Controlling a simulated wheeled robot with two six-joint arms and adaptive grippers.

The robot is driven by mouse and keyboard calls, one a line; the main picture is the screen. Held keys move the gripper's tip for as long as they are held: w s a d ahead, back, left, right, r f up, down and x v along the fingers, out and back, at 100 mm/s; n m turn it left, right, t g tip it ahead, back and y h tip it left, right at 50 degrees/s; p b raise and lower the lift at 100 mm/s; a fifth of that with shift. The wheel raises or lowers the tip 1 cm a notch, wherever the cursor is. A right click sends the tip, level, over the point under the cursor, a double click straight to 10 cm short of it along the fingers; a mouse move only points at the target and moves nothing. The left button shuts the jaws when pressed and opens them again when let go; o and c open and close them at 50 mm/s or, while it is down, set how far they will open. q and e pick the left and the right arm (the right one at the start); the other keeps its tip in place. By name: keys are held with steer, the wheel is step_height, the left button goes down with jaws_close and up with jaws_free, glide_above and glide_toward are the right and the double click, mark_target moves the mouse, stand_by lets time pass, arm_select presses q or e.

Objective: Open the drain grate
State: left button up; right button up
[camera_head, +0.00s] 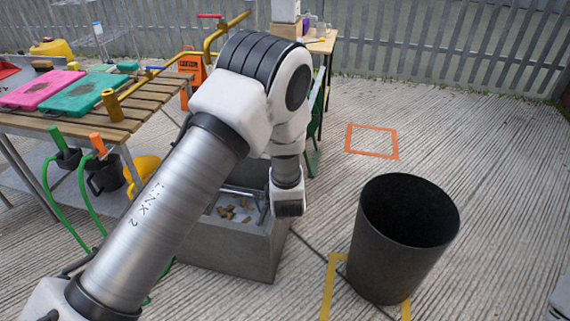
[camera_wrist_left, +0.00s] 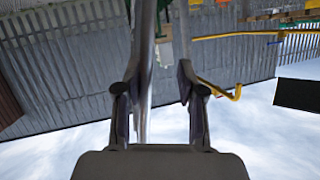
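A grey concrete drain box (camera_head: 228,249) stands on the ground at the centre of the head view, partly behind my left arm. Brown leaves (camera_head: 236,211) and pale metal edges show inside its opening. A dark grey panel (camera_head: 246,173) shows at the box's back; I cannot tell if it is the grate. My left wrist hangs over the box's right side, its fingers hidden in that view. In the left wrist view my left gripper (camera_wrist_left: 167,70) has its fingers apart. A thin, long edge (camera_wrist_left: 150,88) runs beside the left finger; I cannot tell what it belongs to.
A black bin (camera_head: 392,255) stands to the right on yellow floor marking. A slatted wooden table (camera_head: 140,105) with pink and green cases stands at left, hoses below. An orange floor square (camera_head: 372,127) lies on clear ground. A fence (camera_head: 440,50) closes the back.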

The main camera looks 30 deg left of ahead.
arm_select(q)
steer(key=v, duration=0.7)
steer(key=shift+s, duration=0.25)
steer(key=shift+d, duration=0.1)
